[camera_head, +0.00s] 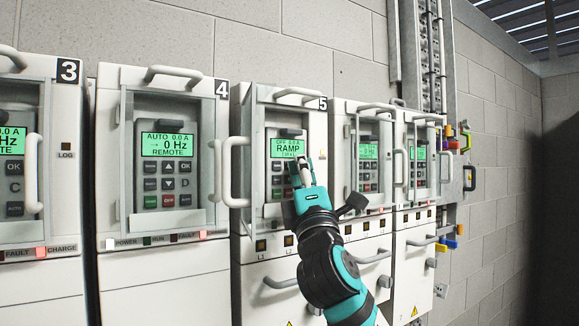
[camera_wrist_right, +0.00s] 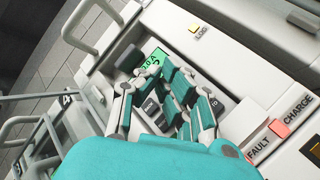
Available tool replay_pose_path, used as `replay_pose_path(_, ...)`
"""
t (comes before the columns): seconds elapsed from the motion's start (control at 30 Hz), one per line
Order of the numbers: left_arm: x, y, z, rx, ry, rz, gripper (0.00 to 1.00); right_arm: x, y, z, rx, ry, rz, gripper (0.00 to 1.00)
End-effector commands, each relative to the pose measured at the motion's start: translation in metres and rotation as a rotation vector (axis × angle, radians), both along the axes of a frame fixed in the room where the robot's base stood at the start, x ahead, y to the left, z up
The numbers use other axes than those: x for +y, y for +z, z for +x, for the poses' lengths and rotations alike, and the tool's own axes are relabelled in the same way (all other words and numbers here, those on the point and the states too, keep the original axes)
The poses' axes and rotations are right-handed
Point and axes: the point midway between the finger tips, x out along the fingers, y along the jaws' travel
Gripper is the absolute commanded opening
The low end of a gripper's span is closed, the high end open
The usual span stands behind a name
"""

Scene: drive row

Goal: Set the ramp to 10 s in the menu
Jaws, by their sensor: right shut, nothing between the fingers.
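The display of drive 5 (camera_head: 287,147) is lit green and reads OFF, 0.0 A and RAMP; the small line below is too small to read and partly covered. My right gripper (camera_head: 299,165) is shut and empty, in front of the keypad just below this display. It hides much of the keypad; a few keys show at its left edge. In the right wrist view the fingers (camera_wrist_right: 160,80) reach toward the panel and cover most of the keys. A corner of the green display (camera_wrist_right: 155,59) shows past them. I cannot tell if a fingertip touches a key. My left gripper is not in view.
Drive 4 (camera_head: 110,175) stands to the left, its display reading AUTO, 0 Hz, REMOTE. More drives (camera_head: 410,225) stand to the right. Handles stick out from the fronts, one (camera_head: 226,172) just left of drive 5's keypad. Coloured padlocks (camera_head: 465,140) hang at the far right.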

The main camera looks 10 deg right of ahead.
Motion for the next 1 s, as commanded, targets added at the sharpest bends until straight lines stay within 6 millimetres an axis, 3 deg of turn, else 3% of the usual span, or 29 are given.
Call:
replay_pose_path(0.4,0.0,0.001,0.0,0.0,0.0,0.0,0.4,-0.005,-0.001,-0.014,0.001,-0.001,-0.001,0.0)
replay_pose_path(0.73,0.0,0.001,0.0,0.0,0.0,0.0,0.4,-0.007,-0.001,-0.014,0.001,-0.002,0.0,0.0)
replay_pose_path(1.0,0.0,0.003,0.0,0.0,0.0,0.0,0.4,-0.027,-0.001,-0.007,0.001,-0.002,-0.001,0.0)
